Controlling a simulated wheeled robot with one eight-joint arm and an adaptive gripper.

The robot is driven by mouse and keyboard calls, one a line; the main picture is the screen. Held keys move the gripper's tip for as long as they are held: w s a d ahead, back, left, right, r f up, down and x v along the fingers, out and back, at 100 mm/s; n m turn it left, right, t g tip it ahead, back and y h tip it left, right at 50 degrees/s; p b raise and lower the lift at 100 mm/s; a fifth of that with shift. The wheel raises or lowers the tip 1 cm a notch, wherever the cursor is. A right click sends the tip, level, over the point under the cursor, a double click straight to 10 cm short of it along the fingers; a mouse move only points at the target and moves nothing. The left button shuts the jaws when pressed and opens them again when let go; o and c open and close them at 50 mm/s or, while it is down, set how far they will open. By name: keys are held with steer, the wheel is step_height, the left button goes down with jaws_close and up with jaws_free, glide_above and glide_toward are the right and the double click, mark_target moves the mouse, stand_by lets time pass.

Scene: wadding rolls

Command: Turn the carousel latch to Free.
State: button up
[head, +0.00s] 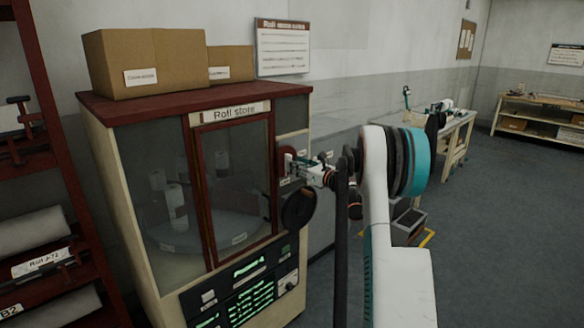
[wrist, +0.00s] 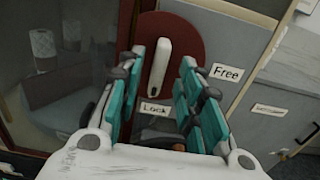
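The carousel latch is a cream lever (wrist: 160,66) on a dark red round plate (wrist: 183,30), on the front of the roll store cabinet. The lever stands nearly upright, its lower end close above the "Lock" label (wrist: 155,108). The "Free" label (wrist: 226,72) is to the right of the plate. My gripper (wrist: 164,72) is open, with teal-padded fingers to the left and right of the lever in the wrist view. I cannot tell whether they touch it. In the head view my gripper (head: 303,168) is at the cabinet's right front, mostly hiding the latch.
The roll store cabinet (head: 105,160) has a red-framed glass door (head: 234,190) with white rolls inside. A lit panel (head: 250,290) is below. Cardboard boxes (head: 145,62) stand on top. A red rack (head: 50,110) is at left. Open floor (head: 500,220) lies at right.

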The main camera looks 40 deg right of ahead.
steer(key=shift+w, duration=1.55)
jaws_close()
steer(key=shift+a, duration=0.1)
steer(key=shift+a+f+n+p, duration=0.1)
steer(key=shift+f+n+p, duration=0.1)
steer(key=shift+n, duration=2.8)
steer(key=shift+a+f+n+p, duration=0.1)
steer(key=shift+a+n+p, duration=0.1)
steer(key=shift+n, duration=2.8)
steer(key=shift+a+f+n+p, duration=0.1)
steer(key=shift+n+p, duration=0.1)
steer(key=shift+n, duration=2.8)
